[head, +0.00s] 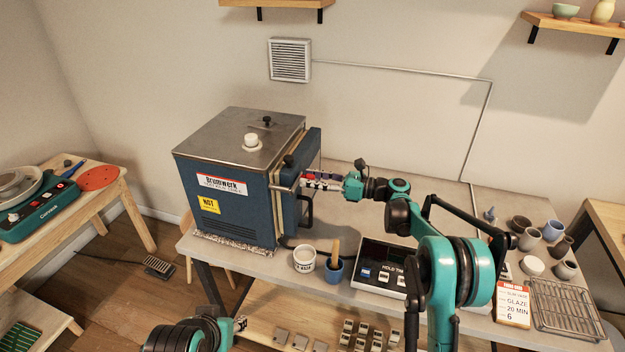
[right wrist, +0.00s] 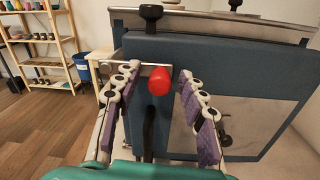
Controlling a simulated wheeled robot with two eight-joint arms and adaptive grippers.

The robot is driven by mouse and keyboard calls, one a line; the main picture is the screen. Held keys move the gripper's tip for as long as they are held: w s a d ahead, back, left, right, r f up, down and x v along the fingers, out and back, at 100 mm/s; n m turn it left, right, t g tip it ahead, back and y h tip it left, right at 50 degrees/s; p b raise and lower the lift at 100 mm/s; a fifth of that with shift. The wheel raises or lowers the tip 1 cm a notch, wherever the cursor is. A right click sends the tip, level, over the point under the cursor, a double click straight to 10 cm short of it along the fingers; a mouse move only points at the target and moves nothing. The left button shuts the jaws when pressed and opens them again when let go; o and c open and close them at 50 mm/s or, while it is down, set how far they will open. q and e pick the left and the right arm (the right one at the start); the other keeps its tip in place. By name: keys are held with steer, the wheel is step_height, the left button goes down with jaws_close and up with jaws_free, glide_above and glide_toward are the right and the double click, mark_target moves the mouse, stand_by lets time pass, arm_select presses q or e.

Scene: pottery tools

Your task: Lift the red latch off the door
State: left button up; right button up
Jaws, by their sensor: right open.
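The red latch knob (right wrist: 160,80) shows in the right wrist view at the end of a short metal bar (right wrist: 146,68), against the blue kiln door (right wrist: 225,75). My right gripper (right wrist: 158,77) is open, with one purple-and-white finger on each side of the knob and visible gaps between. In the head view my right gripper (head: 312,181) is at the front of the kiln (head: 222,170), beside the door (head: 308,150); it largely hides the latch there. Part of my left gripper (head: 240,323) shows at the bottom of the head view; its jaws are unclear.
A white tub (head: 304,259), a blue cup (head: 334,270) with a wooden tool and a control box (head: 378,277) stand on the table below my right arm. Cups (head: 553,231) and a wire rack (head: 568,308) are at the right. A black door handle (head: 306,208) juts out below the gripper.

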mark_target(297, 169)
jaws_close()
steer(key=shift+r, duration=0.15)
steer(key=r+n, duration=0.1)
steer(key=n, duration=0.2)
steer(key=r+n+p, duration=0.1)
steer(key=shift+s+r, duration=0.3)
steer(key=shift+r, duration=0.05)
steer(key=s+a+r+n+p, duration=0.1)
steer(key=s+r+n, duration=0.3)
steer(key=n, duration=1)
steer(key=shift+s+a+t+h, duration=0.4)
steer(key=shift+s+a, duration=0.3)
steer(key=shift+s, duration=0.75)
steer(key=shift+f+n, duration=0.1)
steer(key=shift+n, duration=0.2)
